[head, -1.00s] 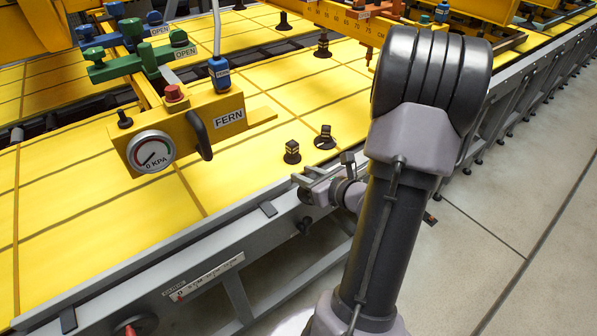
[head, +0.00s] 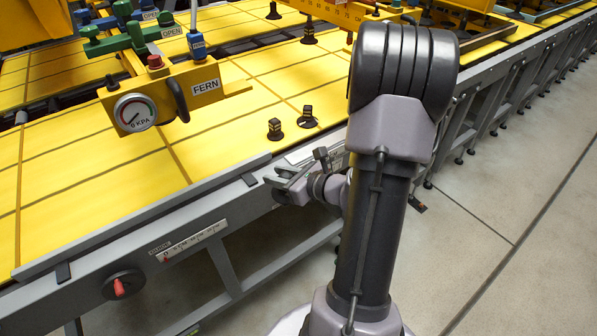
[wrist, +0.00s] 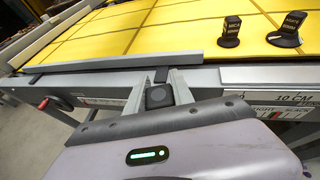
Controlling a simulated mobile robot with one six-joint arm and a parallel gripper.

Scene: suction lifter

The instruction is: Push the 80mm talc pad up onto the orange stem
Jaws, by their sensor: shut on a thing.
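My gripper (head: 280,184) is low at the near side of the yellow table's front rail. In the wrist view its two fingers (wrist: 158,88) are closed on a small dark square-topped block (wrist: 158,97); no label on it is readable, so I cannot tell whether it is the talc pad. Two black pads, one left (head: 275,129) and one right (head: 308,117), stand on the yellow table beyond the gripper. The left one shows in the wrist view (wrist: 230,30) with a label like MICA; the right one's label (wrist: 288,28) is unclear. I cannot pick out the orange stem for certain.
An orange-yellow beam with a centimetre scale (head: 335,12) spans the top. A lifter block marked FERN (head: 206,87) with a gauge (head: 135,113) hangs over the table at left. A red-handled knob (head: 120,287) is on the front rail. Open floor (head: 490,220) lies right.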

